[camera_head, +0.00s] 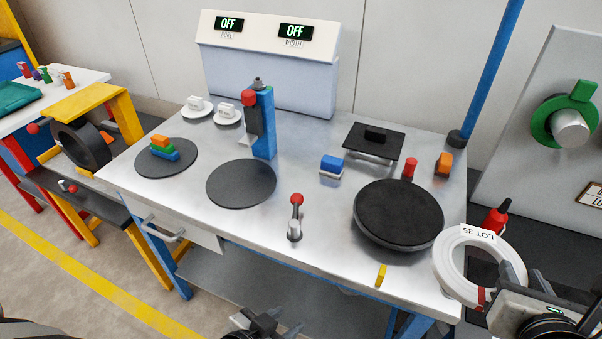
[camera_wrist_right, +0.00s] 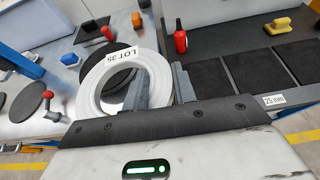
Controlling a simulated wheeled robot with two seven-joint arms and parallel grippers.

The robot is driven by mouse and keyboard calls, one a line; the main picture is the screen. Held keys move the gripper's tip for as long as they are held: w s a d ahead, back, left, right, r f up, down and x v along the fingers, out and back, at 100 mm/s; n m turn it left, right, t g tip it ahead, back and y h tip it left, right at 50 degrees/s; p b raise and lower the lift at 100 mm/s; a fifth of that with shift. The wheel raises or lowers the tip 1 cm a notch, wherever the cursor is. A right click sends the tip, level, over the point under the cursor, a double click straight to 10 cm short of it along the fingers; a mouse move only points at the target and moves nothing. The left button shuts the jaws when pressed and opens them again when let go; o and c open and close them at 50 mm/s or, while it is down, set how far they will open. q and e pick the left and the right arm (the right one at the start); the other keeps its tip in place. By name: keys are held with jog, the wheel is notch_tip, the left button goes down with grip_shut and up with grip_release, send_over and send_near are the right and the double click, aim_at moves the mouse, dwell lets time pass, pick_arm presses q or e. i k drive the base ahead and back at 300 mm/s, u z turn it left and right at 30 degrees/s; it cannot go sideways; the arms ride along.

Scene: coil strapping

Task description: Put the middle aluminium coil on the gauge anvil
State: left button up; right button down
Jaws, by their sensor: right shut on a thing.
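A pale ring-shaped coil (camera_head: 447,268) with a "LOT 35" label and a red band is at the right front corner of the bench. My right gripper (camera_head: 527,281) is shut on its rim. The coil also shows in the right wrist view (camera_wrist_right: 92,92), with my right fingers (camera_wrist_right: 161,88) at its right side. A blue gauge post (camera_head: 264,124) with a red knob stands at the back of the bench, behind a flat dark disc (camera_head: 241,184). I cannot tell which part is the anvil. My left gripper (camera_head: 279,325) is at the bottom edge, apparently open and empty.
A thick black round pad (camera_head: 398,215) lies near the coil. A red-knobbed lever (camera_head: 295,218) stands at the bench front. Blocks sit on another disc (camera_head: 166,157). A red bottle (camera_head: 496,216) stands behind the coil. Both displays on the console (camera_head: 268,65) read OFF.

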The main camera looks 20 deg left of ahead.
aim_at(242, 179)
jog(key=z, duration=2.5)
jog(key=k, duration=1.9)
jog(key=u, duration=2.5)
jog(key=i, duration=0.5)
jog(key=z, duration=0.05)
